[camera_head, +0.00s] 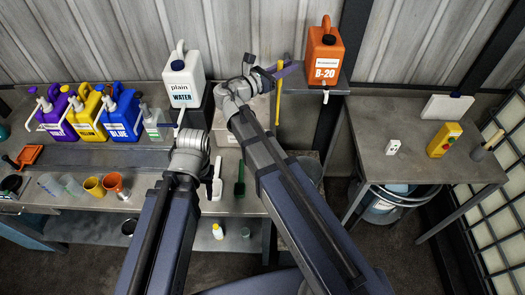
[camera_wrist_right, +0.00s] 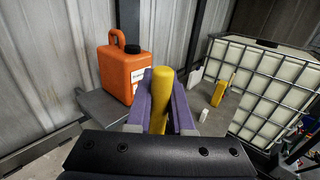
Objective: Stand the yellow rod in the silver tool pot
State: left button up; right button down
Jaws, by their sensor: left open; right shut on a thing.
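The yellow rod (camera_head: 279,102) hangs roughly upright, shut between the purple fingers of my right gripper (camera_head: 286,70). In the right wrist view, the rod (camera_wrist_right: 160,90) shows its rounded top between the two fingers (camera_wrist_right: 162,100).
An orange B-20 jug (camera_head: 325,55) stands right of the held rod. Coloured jugs (camera_head: 122,112) and cups line the left bench.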

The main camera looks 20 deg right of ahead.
pick_arm(q)
notch_tip(320, 180, up, 5)
jog(key=p, duration=0.4)
pick_arm(e)
jog(key=w+a+r+n+t, duration=0.1)
jog(key=a+r, duration=0.4)
pick_arm(q)
notch_tip(320, 180, down, 28)
jog(key=b, duration=2.8)
jog(key=shift+b, duration=0.3)
pick_arm(e)
notch_tip(320, 180, down, 28)
jog(key=shift+w+y, duration=0.2)
jog(key=shift+y, duration=0.1)
pick_arm(q)
jog(key=shift+r, duration=0.1)
pick_arm(e)
jog(key=shift+r, duration=0.1)
jog(key=c, duration=0.8)
grip_release()
pick_arm(q)
jog(key=shift+r, duration=0.1)
